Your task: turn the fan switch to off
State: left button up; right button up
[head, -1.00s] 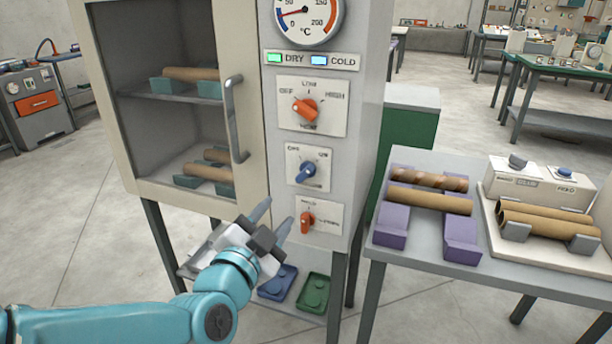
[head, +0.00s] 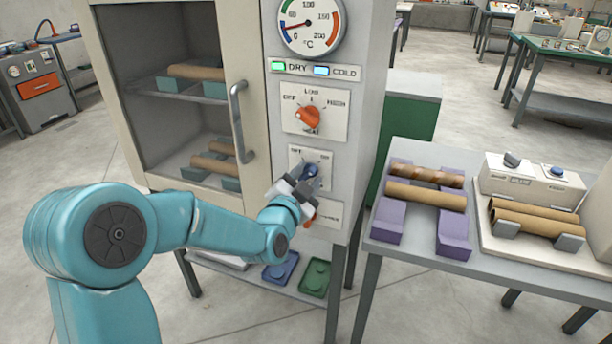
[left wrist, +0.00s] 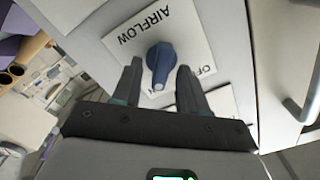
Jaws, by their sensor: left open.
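The fan switch is a blue rotary knob (head: 311,169) on a white plate on the oven's control column. In the left wrist view the knob (left wrist: 160,61) sits on a plate lettered AIRFLOW, seen upside down, with part of an OFF mark at the right. My left gripper (head: 303,181) is at the plate and partly covers it in the head view. In the left wrist view its open fingers (left wrist: 159,76) lie one on each side of the knob, with gaps visible. I cannot tell whether they touch the plate. My right gripper is not in view.
An orange selector knob (head: 308,117) sits above, and another orange knob (head: 311,217) sits below, partly hidden by my gripper. The oven door handle (head: 240,122) is to the left. A side table (head: 420,262) with tubes on purple holders stands to the right.

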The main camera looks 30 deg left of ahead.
pick_arm(q)
grip_shut()
jog(key=shift+f+n+b, duration=0.15)
jog(key=shift+n+b, duration=0.25)
jog(key=shift+b, duration=0.35)
jog(key=n+b, duration=0.6)
jog(key=b, duration=0.1)
jog(key=n+b, duration=0.3)
jog(key=b, duration=0.1)
jog(key=shift+a, duration=0.25)
jog(key=n+b, duration=0.2)
jog(key=n, duration=0.1)
jog(key=shift+s+a+n+b, duration=0.1)
jog(key=shift+n+b, duration=0.2)
jog(key=shift+b, duration=0.05)
jog(key=shift+n+b, duration=0.75)
jog(key=shift+n, duration=0.65)
grip_release()
jog(key=shift+a, duration=0.1)
